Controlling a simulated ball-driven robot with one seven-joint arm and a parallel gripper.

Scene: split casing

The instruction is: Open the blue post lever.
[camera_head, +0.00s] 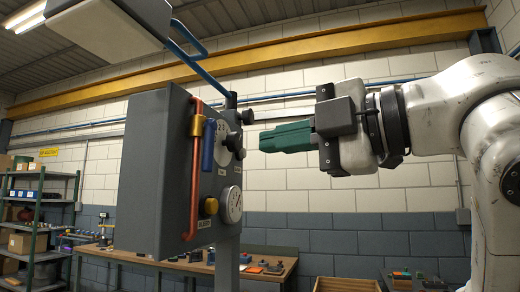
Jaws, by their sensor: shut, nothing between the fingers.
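A blue lever (208,145) hangs upright on the face of a grey cabinet (150,165), close beside a vertical copper pipe (196,170). A brass fitting (198,126) sits on the pipe near the lever's upper part. My gripper (264,141) is to the right of the cabinet, at about the lever's height in the picture, with its green fingers shut and pointing left. Nothing shows between the fingers. A visible gap lies between the fingertips and the lever; the depth between them is hard to tell.
Black knobs (235,142), a round gauge (231,205) and a yellow knob (210,206) project from the cabinet face. A bent blue pipe (195,65) runs above, near a grey box (107,28). A workbench (270,276) and shelves (38,215) stand behind.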

